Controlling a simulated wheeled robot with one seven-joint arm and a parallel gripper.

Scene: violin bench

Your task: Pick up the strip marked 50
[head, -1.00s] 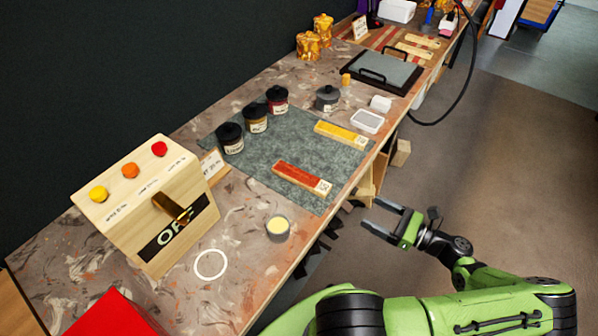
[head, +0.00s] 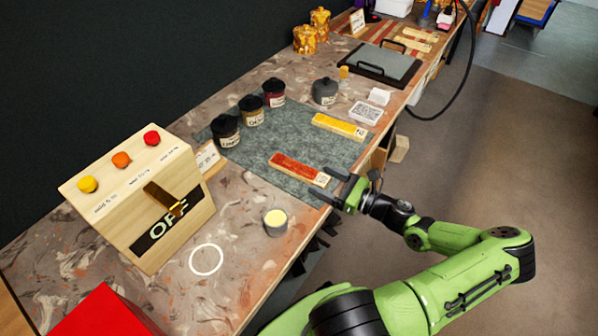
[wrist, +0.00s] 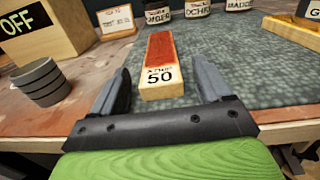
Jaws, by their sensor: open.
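The strip marked 50 (head: 297,168) is a pale wooden strip with a red top, lying on the grey-green mat (head: 255,180). In the wrist view the strip (wrist: 160,58) points away from me, its white end with "50" facing me. My gripper (head: 327,182) is at the bench's front edge, by the labelled end of the strip. In the wrist view my gripper (wrist: 163,88) is open, with one finger on each side of the strip's near end.
A yellow-topped strip (head: 338,126) lies farther along the mat. Dark-lidded jars (head: 252,111) stand at the mat's back edge. A small grey tin (head: 275,222) and a wooden switch box (head: 140,197) marked OFF stand to the left.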

